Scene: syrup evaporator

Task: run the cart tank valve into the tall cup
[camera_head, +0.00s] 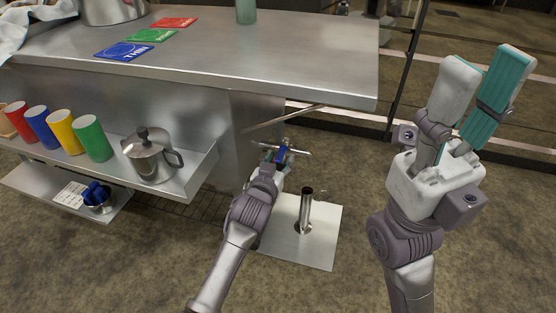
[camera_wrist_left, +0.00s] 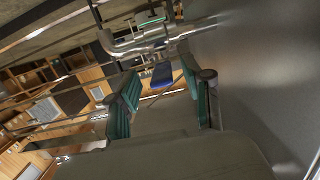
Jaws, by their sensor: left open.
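The tank valve's blue lever (camera_wrist_left: 162,75) sits below a metal pipe fitting (camera_wrist_left: 150,40) in the left wrist view. In the head view the blue lever (camera_head: 282,155) shows small at the table's right end, partly covered by my gripper. My left gripper (camera_wrist_left: 160,82) is open, its teal pads on either side of the lever; contact cannot be told. It also shows in the head view (camera_head: 279,160). A tall, narrow metal cylinder, apparently the tall cup (camera_head: 307,212), stands upright on a light plate (camera_head: 325,250). My right gripper (camera_head: 490,68) is open and empty, raised at the right.
A steel table (camera_head: 310,60) carries red, green and blue cards (camera_head: 150,37) and a greenish glass (camera_head: 246,12). A shelf below it holds coloured cups (camera_head: 60,130) and a metal pitcher (camera_head: 150,160). Floor in front is clear.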

